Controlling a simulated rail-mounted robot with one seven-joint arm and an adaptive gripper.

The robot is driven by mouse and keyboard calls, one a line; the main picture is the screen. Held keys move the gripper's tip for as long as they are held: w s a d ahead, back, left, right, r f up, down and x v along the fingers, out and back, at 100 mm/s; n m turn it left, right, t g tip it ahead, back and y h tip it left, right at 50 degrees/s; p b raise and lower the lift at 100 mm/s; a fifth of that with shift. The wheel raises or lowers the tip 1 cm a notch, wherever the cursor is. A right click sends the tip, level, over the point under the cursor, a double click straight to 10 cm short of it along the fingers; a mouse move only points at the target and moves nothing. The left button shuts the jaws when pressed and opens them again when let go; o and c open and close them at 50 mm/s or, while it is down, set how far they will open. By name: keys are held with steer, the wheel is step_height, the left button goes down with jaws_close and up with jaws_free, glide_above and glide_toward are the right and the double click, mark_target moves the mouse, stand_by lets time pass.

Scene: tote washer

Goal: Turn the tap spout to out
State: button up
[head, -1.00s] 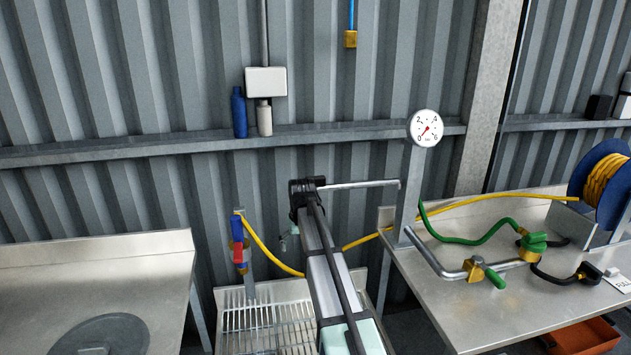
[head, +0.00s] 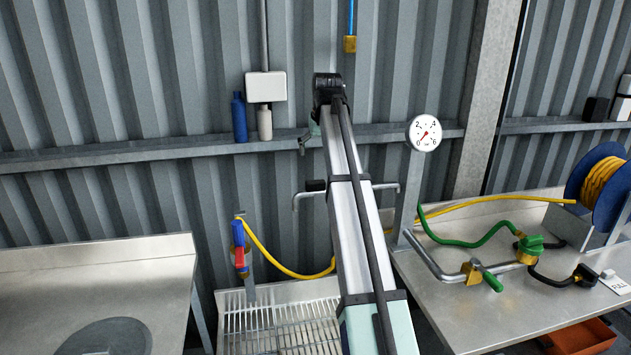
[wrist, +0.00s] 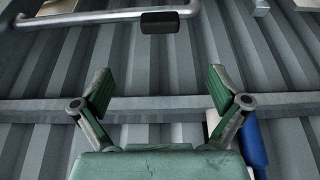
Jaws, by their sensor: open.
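The tap spout (head: 383,187) is a thin grey pipe running level along the wall, partly hidden behind my arm in the head view. Its left end bends down, and a black block (head: 316,185) sits on it near that end. In the wrist view the spout (wrist: 95,19) crosses the top, with the black block (wrist: 160,22) towards its right. My gripper (wrist: 160,88) is open, with nothing between its green-padded fingers. In the head view my gripper (head: 304,143) is mostly hidden by my arm, above the spout and apart from it.
A wall rail (head: 180,148) crosses behind my gripper, with a blue bottle (head: 239,117) and a white bottle (head: 264,122) on it at left. A pressure gauge (head: 425,133) stands right of the spout. A yellow hose (head: 275,261) and a grated basin (head: 270,330) are below.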

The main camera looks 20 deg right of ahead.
mark_target(315, 181)
steer(key=p+x, duration=0.4)
steer(key=x, duration=1)
steer(key=shift+w+f, duration=0.2)
steer(key=shift+f, duration=0.2)
steer(key=c, duration=1.7)
steer(key=shift+s, duration=0.1)
